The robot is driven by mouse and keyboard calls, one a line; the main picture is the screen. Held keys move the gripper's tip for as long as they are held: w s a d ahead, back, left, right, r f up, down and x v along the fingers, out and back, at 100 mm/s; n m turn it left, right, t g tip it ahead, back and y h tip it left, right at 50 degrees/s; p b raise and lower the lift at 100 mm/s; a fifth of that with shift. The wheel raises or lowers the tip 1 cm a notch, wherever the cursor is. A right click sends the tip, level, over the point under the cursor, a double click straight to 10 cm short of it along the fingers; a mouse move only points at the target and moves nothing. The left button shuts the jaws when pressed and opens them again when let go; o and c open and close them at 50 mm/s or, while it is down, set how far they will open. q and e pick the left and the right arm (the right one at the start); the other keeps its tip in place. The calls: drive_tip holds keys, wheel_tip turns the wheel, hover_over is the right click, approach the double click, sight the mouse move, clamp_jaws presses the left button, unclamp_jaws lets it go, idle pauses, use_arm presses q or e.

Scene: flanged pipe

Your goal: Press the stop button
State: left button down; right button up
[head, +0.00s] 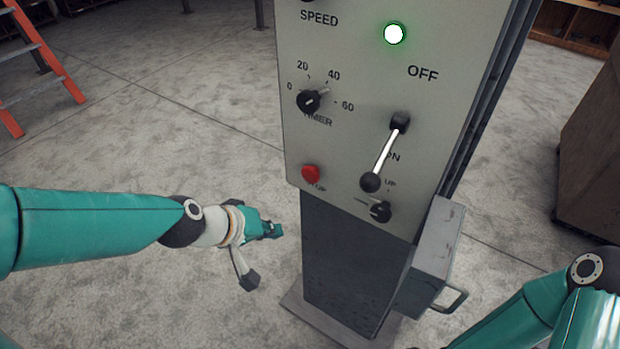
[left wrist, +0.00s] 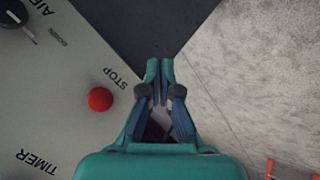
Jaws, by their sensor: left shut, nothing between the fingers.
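The stop button is a red round knob (head: 311,174) at the lower left of the grey control panel (head: 350,140) in the head view. In the left wrist view the red button (left wrist: 100,99) sits left of the fingers, beside the label STOP. My left gripper (head: 279,230) is shut and empty, below and to the left of the button in the head view, apart from it. In the left wrist view its fingertips (left wrist: 160,66) are together and point past the panel's edge. My right arm enters at the lower right of the head view; its gripper is not seen.
The panel also carries a timer knob (head: 309,101), a lever (head: 384,155) by ON and OFF, a small lower knob (head: 380,212) and a lit green lamp (head: 394,34). A grey box with a handle (head: 433,262) juts from the post's right.

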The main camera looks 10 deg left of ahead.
sight(312, 173)
use_arm(q)
drive_tip(key=shift+t+h, duration=0.3)
drive_tip(key=shift+t, duration=0.1)
wheel_tip(312, 173, up, 5)
drive_tip(key=shift+s+f, duration=0.1)
drive_tip(key=shift+f, duration=0.1)
drive_tip(key=shift+d, duration=0.1)
drive_tip(key=w+d+p, duration=0.2)
drive_tip(key=w+d, duration=0.1)
drive_tip(key=w, duration=0.5)
drive_tip(key=shift+w, duration=0.15)
drive_tip(key=shift+w+p, duration=0.15)
drive_tip(key=shift+p, duration=0.2)
idle(0.8)
drive_tip(key=shift+w+d, duration=0.1)
drive_tip(key=shift+w, duration=0.2)
